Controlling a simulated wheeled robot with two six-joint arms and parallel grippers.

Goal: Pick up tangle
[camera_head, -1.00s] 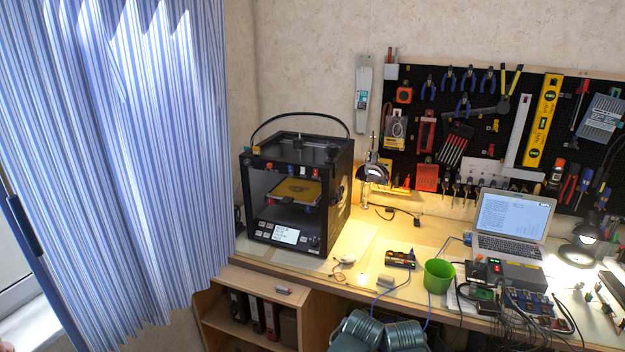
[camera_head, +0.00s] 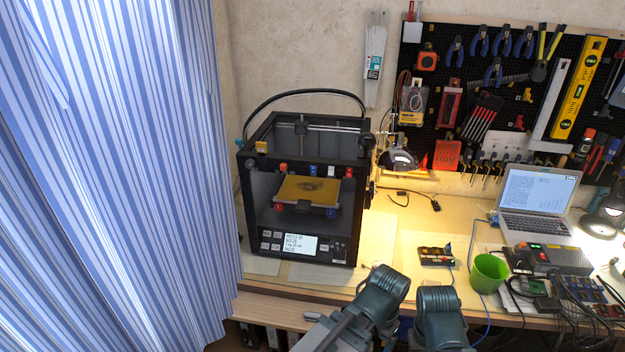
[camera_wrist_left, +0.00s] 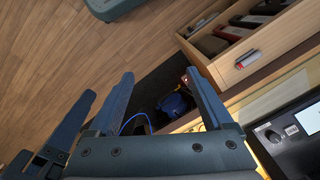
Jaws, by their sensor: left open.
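The black 3D printer (camera_head: 300,190) stands left of my arms. A low shelf (camera_wrist_left: 262,50) with folders adjoins the desk. A black cable (camera_head: 410,195) lies near the lamp.

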